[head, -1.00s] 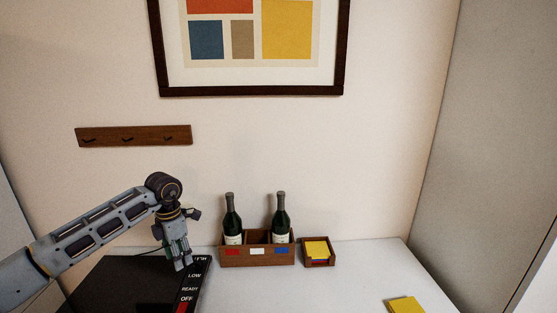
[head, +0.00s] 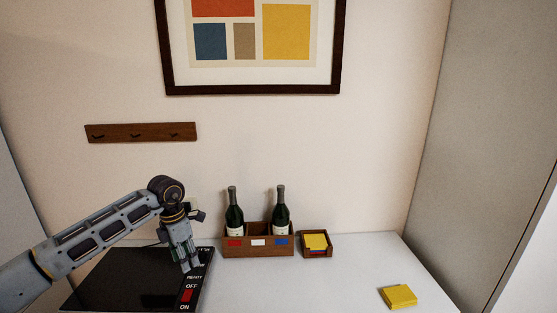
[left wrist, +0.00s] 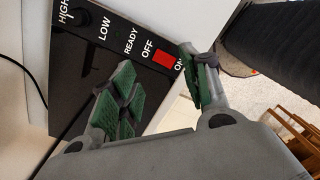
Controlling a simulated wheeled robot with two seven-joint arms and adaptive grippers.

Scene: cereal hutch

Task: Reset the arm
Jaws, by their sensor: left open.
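My left arm comes in from the left in the head view. Its gripper (head: 189,262) points down over the right part of a black panel (head: 130,283). In the left wrist view the gripper (left wrist: 160,95) is open, with green pads apart and nothing between them. The panel strip (left wrist: 120,38) there reads HIGH, LOW, READY, OFF and ON, and a red slider (left wrist: 164,59) sits between OFF and ON. The red slider also shows in the head view (head: 187,295). Whether the gripper touches the panel cannot be told. My right gripper is not in view.
A wooden rack (head: 258,250) with two dark bottles stands at the back of the white counter (head: 330,285). A small wooden box (head: 317,251) with yellow squares is beside it. A yellow stack (head: 398,296) lies at the front right. A hook rail (head: 141,132) hangs on the wall.

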